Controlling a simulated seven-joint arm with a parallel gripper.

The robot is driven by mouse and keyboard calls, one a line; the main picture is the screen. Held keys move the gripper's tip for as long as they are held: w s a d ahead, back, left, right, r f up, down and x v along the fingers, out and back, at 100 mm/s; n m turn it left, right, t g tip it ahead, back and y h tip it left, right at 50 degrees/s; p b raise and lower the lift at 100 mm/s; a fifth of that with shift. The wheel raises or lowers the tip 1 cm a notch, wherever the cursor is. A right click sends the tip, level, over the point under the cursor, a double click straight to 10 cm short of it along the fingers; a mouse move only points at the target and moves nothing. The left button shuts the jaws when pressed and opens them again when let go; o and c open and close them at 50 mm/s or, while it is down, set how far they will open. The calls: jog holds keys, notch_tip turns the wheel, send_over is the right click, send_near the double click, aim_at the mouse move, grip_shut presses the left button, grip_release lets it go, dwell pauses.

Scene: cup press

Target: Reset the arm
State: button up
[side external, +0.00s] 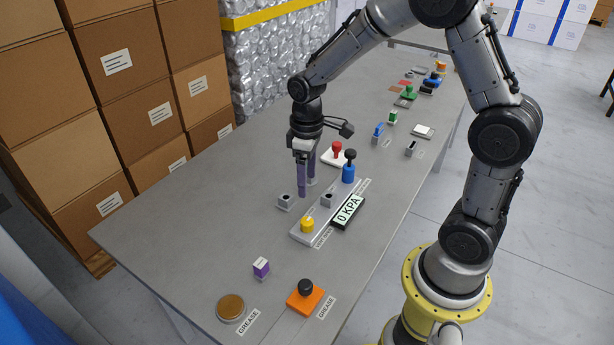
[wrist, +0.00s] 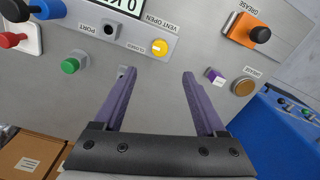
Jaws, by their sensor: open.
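My gripper (side external: 305,186) is open and empty, with its two purple fingers pointing down over the table behind the grey panel. In the wrist view the gripper (wrist: 159,77) has a clear gap between its fingertips. A green knob (wrist: 70,66) shows left of the fingers.
A red knob on a white plate (side external: 331,158) stands behind the panel. A purple-and-white block (side external: 261,268), a brown round dish (side external: 231,307) and an orange block with a black knob (side external: 304,298) lie at the near end. The table's left side (side external: 190,215) is clear. Boxes (side external: 115,115) stand beyond it.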

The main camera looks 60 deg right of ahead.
jog(key=s+a+r+t, duration=0.1)
jog(key=s+r+t, duration=0.1)
jog(key=r, duration=0.5)
jog(key=s+a+r+t, duration=0.2)
jog(key=s+r, duration=0.1)
jog(key=r, duration=0.4)
jog(key=s+a+r+m+t, duration=0.1)
jog(key=s+m, duration=0.2)
jog(key=s, duration=1)
jog(key=shift+s+a+t, duration=0.25)
jog(key=shift+s+t, duration=0.05)
jog(key=shift+s, duration=0.05)
